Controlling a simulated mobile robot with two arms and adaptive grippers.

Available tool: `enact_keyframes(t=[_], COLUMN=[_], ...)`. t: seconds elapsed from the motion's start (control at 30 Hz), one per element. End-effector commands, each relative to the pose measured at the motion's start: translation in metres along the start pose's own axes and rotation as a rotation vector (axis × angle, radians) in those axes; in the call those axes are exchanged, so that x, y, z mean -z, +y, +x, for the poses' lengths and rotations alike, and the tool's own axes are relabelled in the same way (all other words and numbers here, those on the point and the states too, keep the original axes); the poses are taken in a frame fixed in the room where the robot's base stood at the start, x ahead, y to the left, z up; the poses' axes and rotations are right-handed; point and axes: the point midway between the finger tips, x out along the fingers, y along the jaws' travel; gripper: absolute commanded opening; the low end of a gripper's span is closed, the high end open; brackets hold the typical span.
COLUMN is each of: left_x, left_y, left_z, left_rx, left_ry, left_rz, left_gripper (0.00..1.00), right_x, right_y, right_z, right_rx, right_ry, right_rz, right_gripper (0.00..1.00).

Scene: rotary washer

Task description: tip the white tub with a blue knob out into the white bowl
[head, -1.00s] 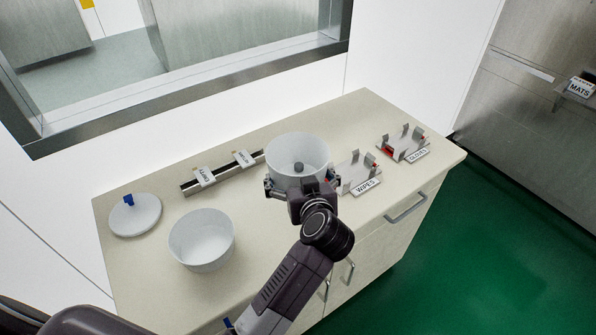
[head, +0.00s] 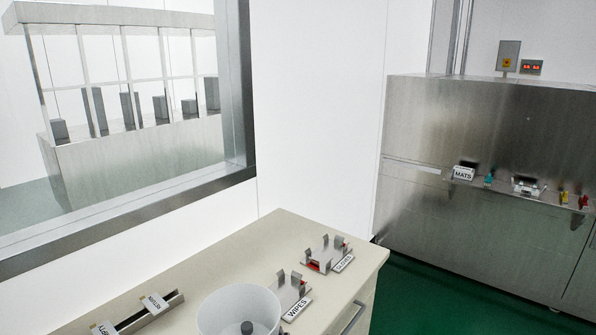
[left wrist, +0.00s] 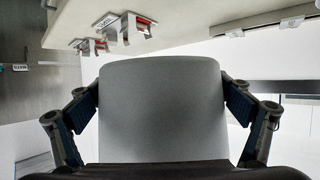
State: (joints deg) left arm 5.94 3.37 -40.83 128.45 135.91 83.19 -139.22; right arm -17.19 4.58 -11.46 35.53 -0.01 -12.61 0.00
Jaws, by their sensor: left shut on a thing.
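The white tub (head: 262,297) is cut by the bottom edge of the head view, lidless, with a small dark grey thing (head: 247,327) inside or just in front of it; I cannot tell which. In the left wrist view the tub's wall (left wrist: 162,120) fills the middle. My left gripper (left wrist: 160,98) is shut on the tub, one finger at each side. The tub looks upright in the head view. The white bowl and the lid with the blue knob are out of view. My right gripper is not in view.
The counter (head: 215,262) carries a rail (head: 150,310) with labels left of the tub, then a WIPES holder (head: 292,292) and a GLOVES holder (head: 326,258) on the right. A window frame (head: 120,215) runs behind. A steel cabinet (head: 470,190) stands beyond at the right.

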Motion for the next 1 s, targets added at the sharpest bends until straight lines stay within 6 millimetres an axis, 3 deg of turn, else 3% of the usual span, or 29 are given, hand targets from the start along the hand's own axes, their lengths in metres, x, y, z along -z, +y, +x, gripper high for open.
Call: enact_keyframes(t=[0.03,0.3,1.0], left_x=[-0.018,-0.05,-0.053], left_y=[0.004,0.019,0.021], left_z=[-0.007,-0.049,-0.056], left_rx=[-0.038,-0.18,-0.201], left_ry=[0.004,0.001,0.001], left_rz=[0.015,0.074,0.082], left_gripper=[0.65,0.65,0.65], right_x=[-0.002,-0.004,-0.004], right_y=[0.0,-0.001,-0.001], right_z=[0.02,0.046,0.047], right_rx=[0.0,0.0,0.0], right_ry=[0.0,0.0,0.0], right_rz=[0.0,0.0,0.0], right_gripper=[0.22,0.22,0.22])
